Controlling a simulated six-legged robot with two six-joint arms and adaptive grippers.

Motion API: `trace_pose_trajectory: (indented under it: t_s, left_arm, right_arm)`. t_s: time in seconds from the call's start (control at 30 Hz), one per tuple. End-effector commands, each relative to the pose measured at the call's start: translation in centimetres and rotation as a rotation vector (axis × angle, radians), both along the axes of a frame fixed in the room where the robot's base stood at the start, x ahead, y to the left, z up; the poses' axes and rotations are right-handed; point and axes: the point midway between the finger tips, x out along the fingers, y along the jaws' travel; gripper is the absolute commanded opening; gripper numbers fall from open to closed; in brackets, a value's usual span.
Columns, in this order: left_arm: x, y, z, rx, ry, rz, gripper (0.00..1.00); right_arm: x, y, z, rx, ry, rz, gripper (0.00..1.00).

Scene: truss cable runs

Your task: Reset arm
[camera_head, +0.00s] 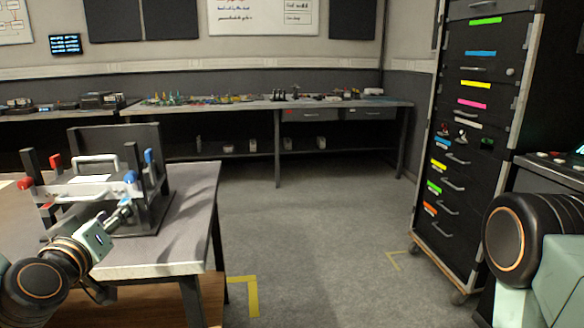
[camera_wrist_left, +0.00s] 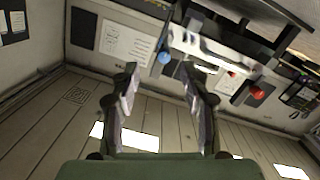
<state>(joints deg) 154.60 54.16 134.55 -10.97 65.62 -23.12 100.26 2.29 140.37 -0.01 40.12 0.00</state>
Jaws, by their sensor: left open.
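My left arm comes in from the lower left in the head view. Its gripper (camera_head: 122,212) is at the front of a dark fixture (camera_head: 150,133) on the table. In the left wrist view my left gripper (camera_wrist_left: 162,88) has its two fingers spread apart, with nothing between them. The fixture's white handle bar (camera_wrist_left: 205,50), blue knob (camera_wrist_left: 164,58) and red knob (camera_wrist_left: 257,93) show beyond the fingertips. I cannot tell whether a finger touches the fixture. Part of my right arm (camera_head: 505,240) shows at the right edge of the head view; its gripper is out of the picture.
The fixture stands on a grey-topped table (camera_head: 180,255) at the left. A long workbench (camera_head: 250,107) with small items runs along the back wall. A tall black drawer cabinet (camera_head: 470,150) on casters stands at the right. The grey floor (camera_head: 320,230) between them is clear.

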Motion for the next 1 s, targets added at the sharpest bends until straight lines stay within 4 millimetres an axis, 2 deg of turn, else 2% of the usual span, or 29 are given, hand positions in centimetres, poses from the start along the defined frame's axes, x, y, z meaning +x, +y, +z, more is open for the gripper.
trace_pose_trajectory:
  t_s: [0.1, 0.27, 0.37, 0.43, 0.57, 0.67, 0.7, 0.8, 0.9, 1.0]
  left_arm:
    - [-0.5, -2.8, -3.1, -0.08, 0.125, -0.074, 0.46]
    - [-2.3, -5.7, -8.7, -0.115, 0.324, -0.138, 0.46]
    - [-4.4, -7.4, -12.8, -0.122, 0.472, -0.17, 0.46]
    - [-6.6, -8.6, -16.1, -0.12, 0.593, -0.193, 0.46]
    - [-12.1, -10.7, -22.2, -0.097, 0.838, -0.231, 0.46]
    - [-17.2, -11.8, -26.2, -0.061, 1.022, -0.261, 0.46]
    - [-19.4, -12.2, -27.6, -0.04, 1.094, -0.276, 0.46]
    - [-24.9, -12.9, -30.4, 0.019, 1.255, -0.321, 0.46]
    - [-29.3, -13.4, -32.2, 0.075, 1.369, -0.372, 0.46]
    - [-32.5, -13.7, -33.3, 0.108, 1.443, -0.41, 0.46]
  right_arm:
    - [0.0, 0.0, 0.2, 0.0, 0.0, 0.0, 0.38]
    - [0.0, 0.0, 0.7, 0.0, 0.0, 0.0, 0.38]
    - [0.0, 0.0, 1.0, 0.0, 0.0, 0.0, 0.38]
    - [0.0, 0.0, 1.3, 0.0, 0.0, 0.0, 0.38]
    - [0.0, 0.0, 2.0, 0.0, 0.0, 0.0, 0.38]
    - [0.0, 0.0, 2.4, 0.0, 0.0, 0.0, 0.38]
    - [0.0, 0.0, 2.7, 0.0, 0.0, 0.0, 0.38]
    - [0.0, 0.0, 3.1, 0.0, 0.0, 0.0, 0.38]
    - [0.0, 0.0, 3.5, 0.0, 0.0, 0.0, 0.38]
    - [0.0, 0.0, 3.8, 0.0, 0.0, 0.0, 0.38]
